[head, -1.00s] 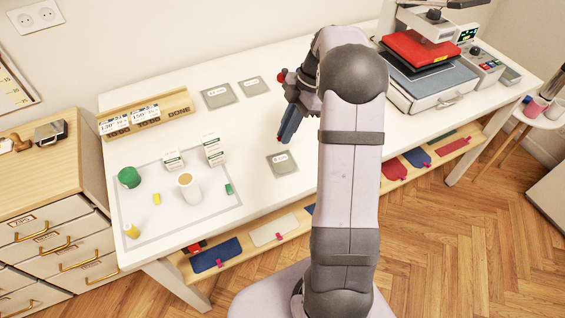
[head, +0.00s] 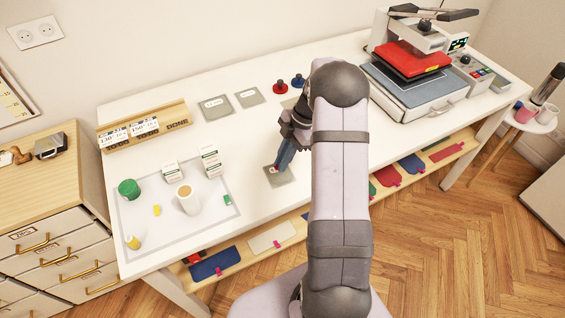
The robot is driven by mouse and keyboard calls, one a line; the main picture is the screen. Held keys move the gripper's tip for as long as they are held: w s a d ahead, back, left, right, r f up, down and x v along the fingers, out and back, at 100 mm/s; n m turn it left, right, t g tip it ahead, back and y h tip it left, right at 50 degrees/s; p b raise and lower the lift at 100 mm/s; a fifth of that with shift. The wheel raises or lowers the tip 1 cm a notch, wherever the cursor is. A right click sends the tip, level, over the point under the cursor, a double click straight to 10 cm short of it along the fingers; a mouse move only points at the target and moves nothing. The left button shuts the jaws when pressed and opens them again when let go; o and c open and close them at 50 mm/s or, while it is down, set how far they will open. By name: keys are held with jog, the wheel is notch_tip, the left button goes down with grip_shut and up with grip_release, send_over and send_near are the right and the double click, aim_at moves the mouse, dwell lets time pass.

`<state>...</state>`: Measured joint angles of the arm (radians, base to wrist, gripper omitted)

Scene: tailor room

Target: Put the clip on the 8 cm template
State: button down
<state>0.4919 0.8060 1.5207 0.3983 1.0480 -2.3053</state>
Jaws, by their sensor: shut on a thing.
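My gripper (head: 277,168) points down at the near grey square template (head: 284,182), with its fingertips at or just above the template's left part. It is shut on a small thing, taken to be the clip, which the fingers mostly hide. Two more grey templates, the left one (head: 215,113) and the right one (head: 249,96), lie farther back on the table. Part of another grey square (head: 290,103) shows beside my arm. The labels are too small to read, so I cannot tell which is 8 cm.
A pale mat (head: 205,230) at left holds a green pot (head: 129,189), a white cup (head: 187,204), small boxes and small yellow and green pieces. A wooden rack (head: 145,128) stands behind it. A heat press (head: 415,75) is right.

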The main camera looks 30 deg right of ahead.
jog(key=shift+f, duration=1.05)
jog(key=shift+f, duration=0.15)
jog(key=c, duration=1.8)
grip_release()
jog(key=shift+r+p, duration=0.25)
jog(key=shift+p, duration=0.1)
jog(key=shift+w+d+r+b, duration=0.1)
jog(key=shift+d+r+b, duration=0.1)
jog(key=shift+b, duration=0.2)
jog(key=b+v, duration=0.4)
jog(key=v, duration=0.7)
jog(key=s+a+f+m+h, duration=0.2)
jog(key=s+a+m, duration=0.7)
jog(key=s, duration=0.1)
jog(key=s+a+f+m+h, duration=0.2)
jog(key=s+a+m, duration=0.7)
jog(key=s, duration=0.1)
jog(key=shift+s+f+h, duration=0.3)
jog(key=shift+f, duration=0.05)
